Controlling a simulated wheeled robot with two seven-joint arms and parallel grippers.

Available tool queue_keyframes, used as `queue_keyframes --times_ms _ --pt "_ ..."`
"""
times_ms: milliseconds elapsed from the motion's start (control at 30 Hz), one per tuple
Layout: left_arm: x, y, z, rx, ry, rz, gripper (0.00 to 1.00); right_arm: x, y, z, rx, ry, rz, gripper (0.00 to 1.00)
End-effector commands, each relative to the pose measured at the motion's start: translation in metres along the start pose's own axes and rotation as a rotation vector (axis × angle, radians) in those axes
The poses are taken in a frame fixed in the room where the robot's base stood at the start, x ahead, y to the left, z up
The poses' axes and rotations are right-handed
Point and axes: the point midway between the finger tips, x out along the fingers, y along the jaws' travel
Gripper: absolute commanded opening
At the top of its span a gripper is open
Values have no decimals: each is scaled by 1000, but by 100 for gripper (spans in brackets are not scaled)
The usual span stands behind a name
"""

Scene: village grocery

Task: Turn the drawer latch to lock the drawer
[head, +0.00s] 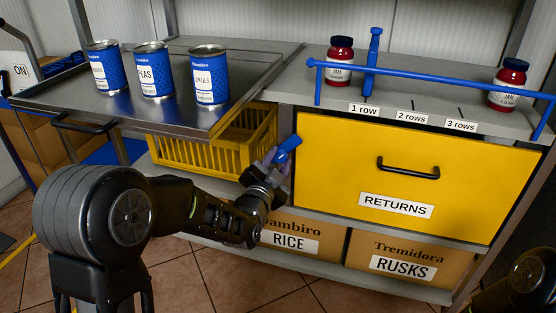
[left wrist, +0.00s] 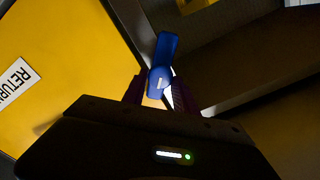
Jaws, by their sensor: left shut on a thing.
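The yellow drawer (head: 330,165) has a black handle (head: 408,168) and a RETURNS label; its front looks closed in the cabinet. It also fills the left of the left wrist view (left wrist: 70,60). The blue latch (head: 289,146) sits at the drawer's left edge, tilted, its visible end pointing up and right in the head view. In the left wrist view the latch (left wrist: 165,55) stands between the fingers. My left gripper (head: 275,165) is shut on the latch; its fingers (left wrist: 155,95) hide the lower part. My right gripper is out of view.
A metal tray (head: 200,122) with three blue cans (head: 154,70) juts out at left, above a yellow crate (head: 215,150). A blue rail (head: 440,78) and two jam jars (head: 340,62) stand on the counter. RICE and RUSKS boxes (head: 408,258) sit below the drawer.

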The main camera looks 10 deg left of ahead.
Motion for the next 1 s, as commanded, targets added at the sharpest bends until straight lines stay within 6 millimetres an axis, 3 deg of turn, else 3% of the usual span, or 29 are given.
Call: queue_keyframes --times_ms 600,1000 --pt "0 2 0 581 0 1 0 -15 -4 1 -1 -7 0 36" --pt "0 3 1 825 1 2 0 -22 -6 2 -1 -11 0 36"
